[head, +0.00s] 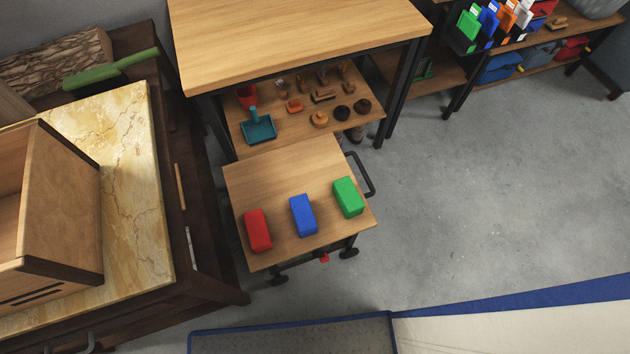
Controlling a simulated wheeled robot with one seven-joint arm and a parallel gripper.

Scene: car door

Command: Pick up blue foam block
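A blue foam block (303,215) lies on the wooden top of a small cart (270,175), in the middle of a row. A red block (257,231) is to its left and a green block (348,197) to its right, with gaps between them. Nothing covers the blue block. My gripper is not in the head view.
A tall wooden table (300,40) with a lower shelf of small items stands behind the cart. A marble-topped cabinet (140,180) with a wooden box (60,200) is at left. Open grey floor (480,180) lies to the right. A blue-edged panel (510,298) crosses the bottom right.

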